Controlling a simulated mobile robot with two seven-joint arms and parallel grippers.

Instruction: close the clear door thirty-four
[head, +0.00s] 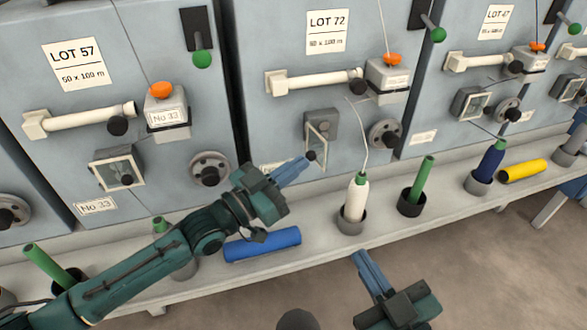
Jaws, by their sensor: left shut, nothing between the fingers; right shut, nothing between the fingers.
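The clear door (317,143) of the middle machine, under the LOT 72 sheet, is a small framed see-through panel with a dark knob (311,156). It stands swung out from its grey housing (320,122), so it looks open. My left gripper (306,161) is shut, its fingertips at the door's knob and lower edge; whether they touch cannot be told. My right gripper (361,258) is shut and empty, low in front of the shelf. The plate on the box (388,78) above is too small to read surely.
The left machine has a clear door (118,171) marked No 33. A handwheel (385,135) sits right of the middle door. The shelf (320,246) below carries a blue roll (262,244), a white bobbin (355,198) with thread, and a green spindle (421,180).

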